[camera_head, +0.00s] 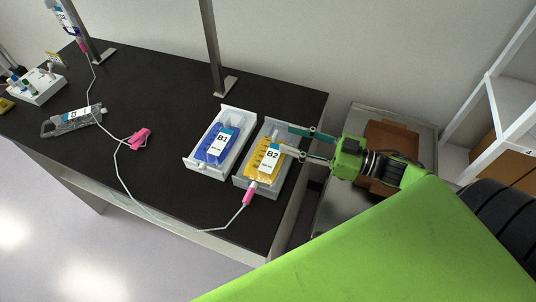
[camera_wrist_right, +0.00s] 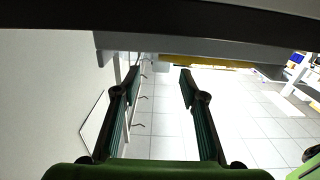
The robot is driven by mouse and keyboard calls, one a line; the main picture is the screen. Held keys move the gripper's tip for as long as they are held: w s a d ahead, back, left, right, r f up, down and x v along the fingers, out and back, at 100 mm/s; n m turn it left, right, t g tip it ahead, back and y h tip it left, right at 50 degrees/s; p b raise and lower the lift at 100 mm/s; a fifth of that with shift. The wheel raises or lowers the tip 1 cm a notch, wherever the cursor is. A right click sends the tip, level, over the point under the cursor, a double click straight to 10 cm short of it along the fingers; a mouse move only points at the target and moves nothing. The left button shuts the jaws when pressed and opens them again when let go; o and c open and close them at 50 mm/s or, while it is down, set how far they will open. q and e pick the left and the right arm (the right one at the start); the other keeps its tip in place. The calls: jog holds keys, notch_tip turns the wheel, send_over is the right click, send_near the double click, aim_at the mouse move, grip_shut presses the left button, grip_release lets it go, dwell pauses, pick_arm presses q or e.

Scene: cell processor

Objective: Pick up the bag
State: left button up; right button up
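A yellow bag labelled B2 (camera_head: 270,161) lies in the right grey tray (camera_head: 243,181) on the black bench. A blue bag labelled B1 (camera_head: 217,147) lies in the left tray (camera_head: 193,164). A clear bag (camera_head: 73,121) lies flat at the left. My right gripper (camera_head: 287,139) reaches in from the right at the right tray, its fingers spread near the far end of the B2 bag. In the right wrist view the fingers (camera_wrist_right: 160,78) are apart with nothing visible between them. Whether they touch the bag cannot be told. My left gripper is out of view.
A thin tube (camera_head: 117,160) with pink clamps (camera_head: 140,138) crosses the bench to the right tray. A metal post (camera_head: 211,48) stands behind the trays, and a bag (camera_head: 62,17) hangs at the far left. A white rack (camera_head: 35,87) holds small bottles.

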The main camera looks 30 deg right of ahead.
aim_at(277, 135)
jog(key=p+x, duration=0.1)
jog(key=x, duration=0.3)
jog(key=shift+r, duration=0.2)
jog(key=shift+w+a+f, duration=0.15)
jog(key=shift+w+a, duration=0.3)
jog(key=shift+a, duration=0.05)
grip_shut()
